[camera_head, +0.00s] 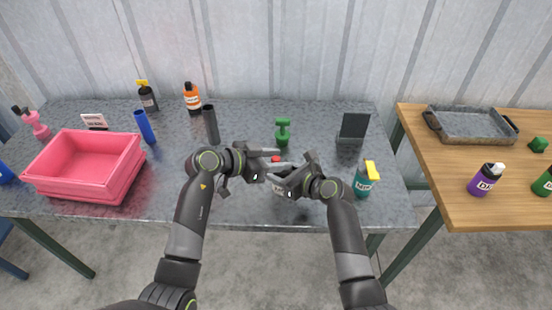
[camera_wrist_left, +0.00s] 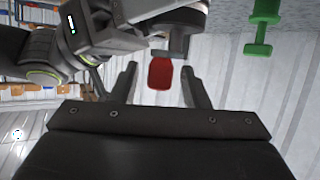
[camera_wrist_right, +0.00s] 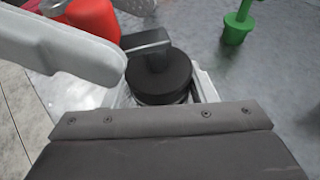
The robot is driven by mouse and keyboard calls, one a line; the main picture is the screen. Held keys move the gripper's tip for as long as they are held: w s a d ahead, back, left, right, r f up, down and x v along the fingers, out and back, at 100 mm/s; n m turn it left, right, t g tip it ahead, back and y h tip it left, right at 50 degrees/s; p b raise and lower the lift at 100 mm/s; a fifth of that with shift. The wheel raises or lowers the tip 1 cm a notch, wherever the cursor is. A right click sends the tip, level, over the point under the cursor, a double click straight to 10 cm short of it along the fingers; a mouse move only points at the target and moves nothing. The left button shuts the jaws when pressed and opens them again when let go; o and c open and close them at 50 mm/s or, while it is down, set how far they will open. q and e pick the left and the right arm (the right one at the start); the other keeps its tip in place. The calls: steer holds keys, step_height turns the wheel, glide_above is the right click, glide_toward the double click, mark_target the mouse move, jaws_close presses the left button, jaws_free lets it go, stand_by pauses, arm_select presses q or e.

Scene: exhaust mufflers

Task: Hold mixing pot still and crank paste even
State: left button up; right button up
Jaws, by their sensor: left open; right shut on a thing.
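The mixing pot (camera_head: 281,189) stands near the front middle of the grey table, mostly hidden by my grippers. Its dark round top and crank arm show in the right wrist view (camera_wrist_right: 158,80). The red crank handle (camera_head: 275,159) sits at the arm's end; it also shows in the left wrist view (camera_wrist_left: 160,73). My right gripper (camera_head: 286,178) is shut on the pot's body. My left gripper (camera_head: 270,160) is open, with its fingers on either side of the red handle; a gap shows beside each finger in the left wrist view (camera_wrist_left: 161,88). The paste is hidden.
A green hand tool (camera_head: 283,131) stands behind the pot. A teal spray bottle (camera_head: 365,180) is close to my right arm. A pink crate (camera_head: 85,165), a dark cylinder (camera_head: 211,125) and a blue cylinder (camera_head: 145,127) are left.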

arm_select(q)
steer(key=shift+d, duration=0.1)
steer(key=shift+c, duration=0.4)
jaws_close()
steer(key=shift+w+g, duration=0.1)
steer(key=shift+g, duration=0.2)
steer(key=shift+w+a+f+m+g+h, duration=0.1)
steer(key=shift+w+a+m+g+h, duration=0.2)
steer(key=shift+m+g, duration=1.2)
steer(key=shift+w+a+m+g+h, duration=0.15)
steer(key=shift+w+m+g, duration=0.2)
steer(key=shift+m+g, duration=1.15)
steer(key=shift+w+a+f+m+g+h, duration=0.1)
steer(key=shift+w+a+m+g+h, duration=0.2)
steer(key=shift+m+g, duration=1.2)
steer(key=shift+g, duration=0.3)
steer(key=shift+s+m+g, duration=0.1)
steer(key=shift+m+g, duration=0.2)
steer(key=shift+g, duration=0.2)
